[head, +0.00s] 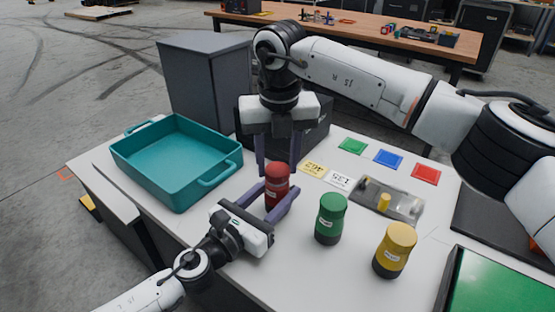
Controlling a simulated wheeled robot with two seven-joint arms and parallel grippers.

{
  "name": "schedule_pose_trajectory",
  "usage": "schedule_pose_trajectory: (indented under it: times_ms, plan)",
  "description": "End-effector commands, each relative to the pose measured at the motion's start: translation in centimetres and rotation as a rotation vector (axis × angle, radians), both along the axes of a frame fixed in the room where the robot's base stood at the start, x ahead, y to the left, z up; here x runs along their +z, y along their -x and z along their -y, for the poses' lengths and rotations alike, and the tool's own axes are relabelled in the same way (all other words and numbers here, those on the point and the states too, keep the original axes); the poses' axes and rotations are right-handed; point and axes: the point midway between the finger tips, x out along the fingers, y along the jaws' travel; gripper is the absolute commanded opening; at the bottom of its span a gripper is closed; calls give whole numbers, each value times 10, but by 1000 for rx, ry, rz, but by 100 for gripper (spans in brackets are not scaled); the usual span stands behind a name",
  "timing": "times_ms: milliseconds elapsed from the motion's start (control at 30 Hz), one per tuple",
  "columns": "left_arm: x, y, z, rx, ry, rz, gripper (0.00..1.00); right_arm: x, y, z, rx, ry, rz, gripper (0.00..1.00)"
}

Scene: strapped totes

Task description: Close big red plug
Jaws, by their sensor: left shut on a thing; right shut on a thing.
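The big red plug (277,186) stands upright on the white table, with a domed red top and a red lower part. My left gripper (279,203) reaches in from the lower left and is shut on the lower part of the red plug. My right gripper (277,168) comes down from above, fingers pointing down, and is shut on the top of the red plug. The fingers hide parts of its sides. I cannot tell whether its top and lower part are fully joined.
A green plug (330,218) and a yellow plug (394,250) stand to the right. A teal tote (178,190) sits at left, a grey cabinet (205,85) behind it. Colored squares, labels and a metal plate (388,201) lie at right. A green-topped box (500,290) is at lower right.

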Motion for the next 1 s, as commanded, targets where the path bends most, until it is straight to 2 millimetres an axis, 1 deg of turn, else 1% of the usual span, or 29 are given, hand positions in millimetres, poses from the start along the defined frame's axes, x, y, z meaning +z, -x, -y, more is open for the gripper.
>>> schedule_pose_trajectory:
  times_ms: [400, 433, 467, 567, 667, 867, 1000]
  plan:
    - [0, 0, 0, 0, 0, 0, 4, -9, 0, 0, 0, 1, -1, 20]
    - [0, 0, 0, 0, 0, 0, 0, -9, 0, 0, -1, 1, 0, 20]
    - [0, 0, 0, 0, 0, 0, 0, -9, 0, 0, -4, 0, 0, 20]
    - [0, 0, 0, 1, 0, 0, 0, -8, 0, 0, -65, 1, -1, 20]
    - [0, 0, 0, 1, 0, 0, 0, -8, 0, -1, -220, 1, 0, 20]
    - [0, 0, 0, 1, 0, 0, 0, -8, 0, -1, -687, 2, -1, 20]
    - [0, 0, 0, 1, 0, 0, 0, -8, 0, -2, -1040, 1, -1, 20]
